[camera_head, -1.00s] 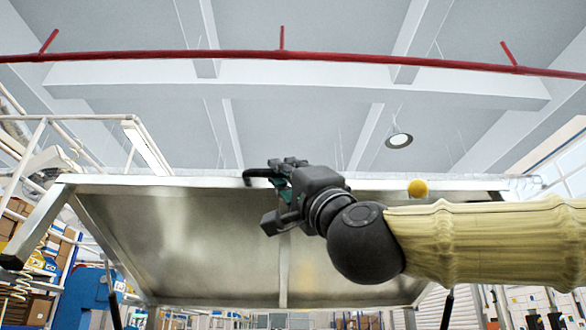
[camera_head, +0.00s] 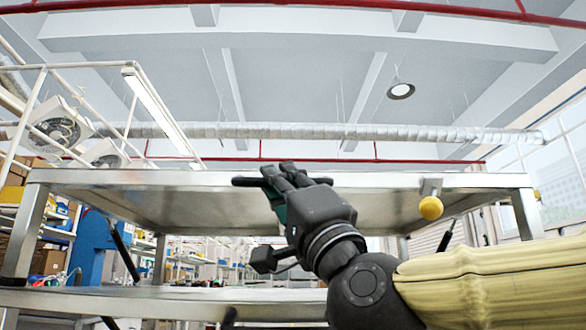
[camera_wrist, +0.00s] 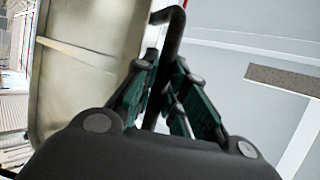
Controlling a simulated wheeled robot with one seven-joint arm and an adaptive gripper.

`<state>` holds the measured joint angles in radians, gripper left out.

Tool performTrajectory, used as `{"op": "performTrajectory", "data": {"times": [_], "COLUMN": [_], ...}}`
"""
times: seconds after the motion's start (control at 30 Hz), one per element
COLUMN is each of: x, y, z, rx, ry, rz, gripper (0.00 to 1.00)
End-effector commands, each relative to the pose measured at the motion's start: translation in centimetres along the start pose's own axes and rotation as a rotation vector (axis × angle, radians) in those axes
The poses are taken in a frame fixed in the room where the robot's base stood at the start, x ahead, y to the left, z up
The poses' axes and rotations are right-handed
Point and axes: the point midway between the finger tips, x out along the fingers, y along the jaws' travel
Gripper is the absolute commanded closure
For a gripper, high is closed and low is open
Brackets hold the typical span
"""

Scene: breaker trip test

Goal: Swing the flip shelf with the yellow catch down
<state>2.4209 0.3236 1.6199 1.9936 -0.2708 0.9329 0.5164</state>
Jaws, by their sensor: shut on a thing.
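The flip shelf (camera_head: 160,206) is a steel panel that shows its underside across the middle of the head view, tilted only a little from level. The yellow catch (camera_head: 431,207) is a round knob at the shelf's front edge, right of my gripper. My gripper (camera_head: 266,180) is shut on a dark bar handle (camera_head: 246,181) at the front edge. In the wrist view the handle (camera_wrist: 172,30) runs between the green-padded fingers, beside the shelf panel (camera_wrist: 85,70). The fingers partly hide the handle.
A lower steel surface (camera_head: 170,302) lies below the shelf. Dark struts (camera_head: 124,252) stand at both sides under it. A steel post (camera_head: 25,230) is at the left. A white frame with fans (camera_head: 58,125) is at the upper left.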

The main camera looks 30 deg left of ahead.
Motion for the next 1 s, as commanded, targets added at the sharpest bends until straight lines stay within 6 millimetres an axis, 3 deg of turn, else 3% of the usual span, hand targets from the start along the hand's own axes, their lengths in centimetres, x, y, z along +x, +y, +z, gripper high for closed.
{"op": "performTrajectory", "data": {"times": [0.1, 0.5, 0.53, 0.63, 1.0], "x": [-0.46, -0.76, -0.77, -0.73, -0.81], "y": [0.45, 1.07, 1.10, 1.12, 0.78], "z": [0.85, 1.12, 1.12, 1.05, 0.74], "rx": [0.004, 0.006, 0.006, 0.006, 0.005], "ry": [-0.011, -0.016, -0.016, -0.014, -0.009], "rz": [-0.001, 0.007, 0.007, 0.007, 0.002], "gripper": [1.00, 1.00, 0.83, 0.65, 0.65]}}
